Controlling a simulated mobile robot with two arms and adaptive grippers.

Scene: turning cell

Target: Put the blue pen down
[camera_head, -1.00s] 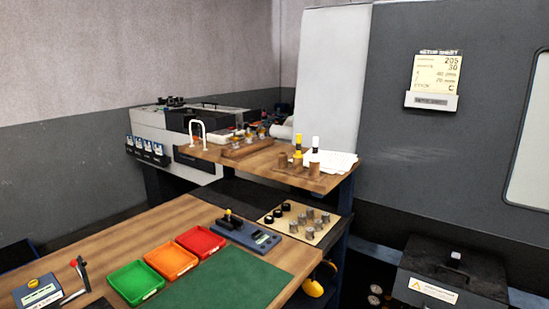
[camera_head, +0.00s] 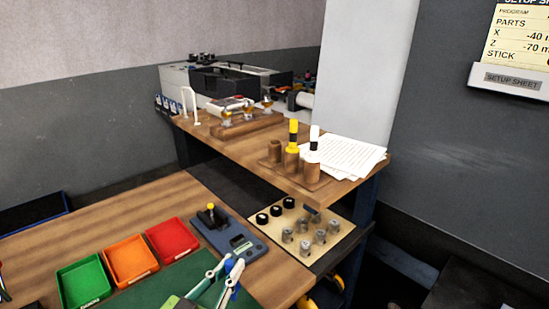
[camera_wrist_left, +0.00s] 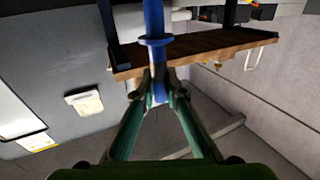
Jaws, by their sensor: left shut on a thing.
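My left gripper (camera_head: 226,269) shows at the bottom of the head view, in front of the green mat. It is shut on the blue pen (camera_wrist_left: 155,22), which stands out beyond the fingertips in the left wrist view; in the head view only a small blue part (camera_head: 229,265) shows. A wooden pen holder (camera_head: 312,182) stands on the raised shelf. It has an open wooden cup (camera_head: 275,151) at its left, a yellow-and-black pen (camera_head: 293,134) in the middle and a white-and-black pen (camera_head: 314,138) at the right. My right gripper is not in view.
Papers (camera_head: 347,158) lie right of the holder. Green (camera_head: 86,284), orange (camera_head: 131,262) and red (camera_head: 172,240) trays line the workbench beside a blue-grey gauge (camera_head: 229,240). A board (camera_head: 338,232) with several metal parts lies below the shelf edge.

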